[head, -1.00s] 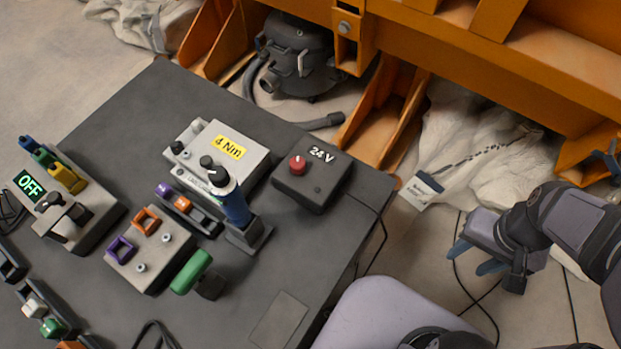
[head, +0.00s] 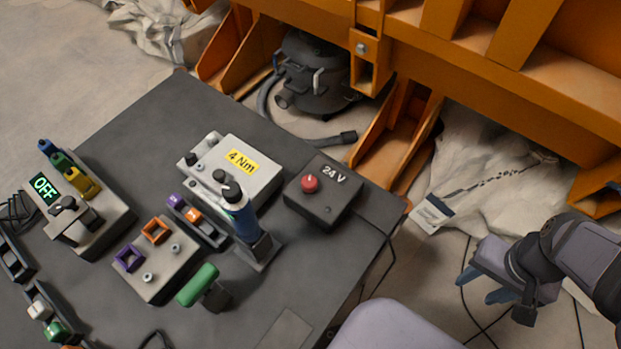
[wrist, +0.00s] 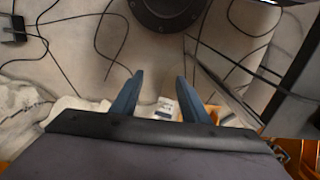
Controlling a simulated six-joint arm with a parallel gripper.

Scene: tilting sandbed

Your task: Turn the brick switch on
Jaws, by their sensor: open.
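A grey switch box (head: 98,222) stands at the left of the dark bench in the head view. Its small display (head: 44,187) reads OFF in green. A dark knob with a grey lever-like part (head: 70,217) sits on its top. Blue, green and yellow pieces (head: 80,183) line its far-left side. My gripper (head: 480,286) is at the far right, off the bench and well away from the box. It is open and empty; its two blue fingers (wrist: 160,80) stand apart over the floor in the wrist view.
Between my gripper and the box are a 24 V box with a red knob (head: 310,184), a 4 Nm unit (head: 262,183), an upright blue screwdriver (head: 243,220), a green-handled tool (head: 198,286) and a socket block (head: 170,275). An orange frame (head: 480,60) rises behind. The bench's far-left corner is clear.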

